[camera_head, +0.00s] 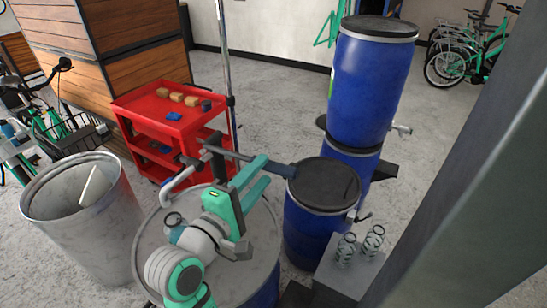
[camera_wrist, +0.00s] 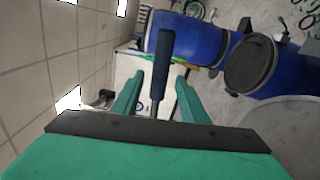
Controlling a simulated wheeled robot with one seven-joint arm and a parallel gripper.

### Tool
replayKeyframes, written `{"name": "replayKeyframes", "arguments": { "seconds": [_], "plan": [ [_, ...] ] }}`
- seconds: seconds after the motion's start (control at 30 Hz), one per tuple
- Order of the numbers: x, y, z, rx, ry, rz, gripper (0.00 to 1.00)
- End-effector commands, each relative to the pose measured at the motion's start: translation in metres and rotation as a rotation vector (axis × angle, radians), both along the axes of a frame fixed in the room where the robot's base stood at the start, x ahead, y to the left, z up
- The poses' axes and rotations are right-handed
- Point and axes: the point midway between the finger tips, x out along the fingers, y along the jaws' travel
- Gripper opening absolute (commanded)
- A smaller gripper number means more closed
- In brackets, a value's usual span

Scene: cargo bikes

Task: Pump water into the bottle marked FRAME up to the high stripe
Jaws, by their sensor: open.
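The hand pump (camera_head: 216,160) stands on a grey-topped drum (camera_head: 150,238), with a pale curved spout (camera_head: 180,180) at its left. Its lever has a dark blue grip (camera_head: 280,169) that points right; the grip also shows in the wrist view (camera_wrist: 162,62). My gripper (camera_head: 262,174) is open beside the lever. In the wrist view the grip stands between my two green fingers, with gaps on both sides. A small bluish object with a dark ring (camera_head: 174,228), possibly a bottle, shows below the spout, partly hidden by my arm. No FRAME mark, stripe or water level is readable.
Blue drums (camera_head: 372,80) are stacked at the right, with a lower dark-lidded drum (camera_head: 322,182) close to the lever. A red cart (camera_head: 160,118) stands behind the pump. A metal bin (camera_head: 75,215) is at the left. Springs (camera_head: 345,248) stand on a grey block.

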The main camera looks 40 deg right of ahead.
Motion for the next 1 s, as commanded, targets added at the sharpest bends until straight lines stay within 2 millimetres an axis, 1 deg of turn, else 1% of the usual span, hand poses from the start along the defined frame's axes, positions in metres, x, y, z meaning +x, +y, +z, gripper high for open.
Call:
{"name": "replayKeyframes", "arguments": {
  "seconds": [0.03,0.2,0.4,0.6,0.87,0.97,1.0],
  "plan": [
    [0.003,-0.009,0.000,0.000,0.001,-0.004,0.40],
    [0.014,-0.038,0.000,0.001,0.000,-0.004,0.40],
    [0.025,-0.062,0.000,0.000,0.000,-0.003,0.40],
    [0.029,-0.071,0.000,0.000,0.000,-0.001,0.40],
    [0.031,-0.070,0.000,-0.001,0.000,0.004,0.40],
    [0.031,-0.070,0.000,-0.001,0.000,0.004,0.19],
    [0.031,-0.069,0.000,-0.001,0.000,0.004,0.09]
  ]
}}
